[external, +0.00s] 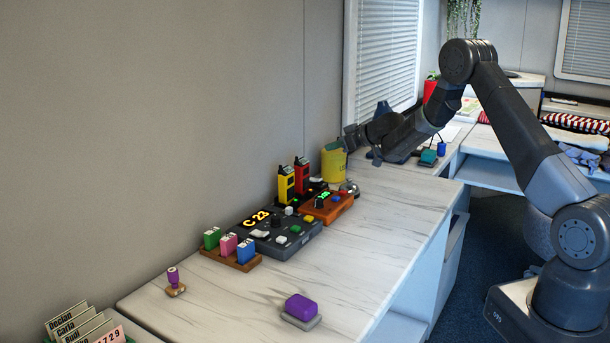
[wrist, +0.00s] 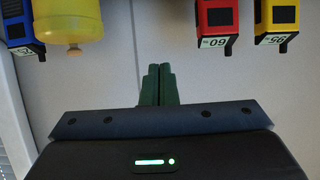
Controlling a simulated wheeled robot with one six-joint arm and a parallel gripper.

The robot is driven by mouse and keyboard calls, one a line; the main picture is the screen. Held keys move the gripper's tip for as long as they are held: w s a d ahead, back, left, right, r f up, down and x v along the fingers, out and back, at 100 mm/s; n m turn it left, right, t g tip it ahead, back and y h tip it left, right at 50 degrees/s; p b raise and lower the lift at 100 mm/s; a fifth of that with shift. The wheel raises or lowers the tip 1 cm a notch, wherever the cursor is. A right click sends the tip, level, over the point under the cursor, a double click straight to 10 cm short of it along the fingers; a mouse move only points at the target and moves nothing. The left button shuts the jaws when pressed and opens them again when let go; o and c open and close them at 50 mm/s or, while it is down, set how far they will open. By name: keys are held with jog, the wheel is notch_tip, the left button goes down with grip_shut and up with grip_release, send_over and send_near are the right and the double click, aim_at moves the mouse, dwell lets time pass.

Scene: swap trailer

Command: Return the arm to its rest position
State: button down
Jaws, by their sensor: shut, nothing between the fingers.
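My arm reaches from the right of the external view, over its high elbow and down to the left. My gripper (external: 351,138) is at the wall end of the arm, above and just right of the yellow container (external: 334,166). In the wrist view the two fingers of my gripper (wrist: 158,72) are together, with nothing between them. They point toward the plain grey wall and touch nothing that I can see. The fingertips are small and dark in the external view.
The yellow radio (external: 286,186) and red radio (external: 302,177) stand left of the yellow container. A dark console (external: 285,243), an orange box (external: 335,210) and a purple-topped block (external: 301,308) are on the marble counter (external: 375,230). Window blinds (external: 387,50) hang behind the arm.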

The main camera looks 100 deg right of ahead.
send_over(321, 179)
jog(key=w, duration=0.1)
jog(key=f, duration=0.5)
jog(key=shift+d+f+p, duration=0.1)
jog(key=shift+d+p, duration=0.25)
jog(key=shift+p, duration=0.05)
jog(key=shift+s+f+b, duration=0.1)
jog(key=shift+f+b, duration=0.15)
jog(key=shift+b, duration=0.6)
jog(key=shift+s+a+b, duration=0.35)
jog(key=shift+a+b, duration=0.05)
jog(key=shift+b, duration=0.45)
jog(key=s+a+b, duration=0.1)
jog(key=b, duration=0.3)
jog(key=shift+a+f, duration=0.1)
jog(key=shift+f, duration=0.25)
jog(key=shift+v, duration=2.05)
jog(key=shift+w+r, duration=0.1)
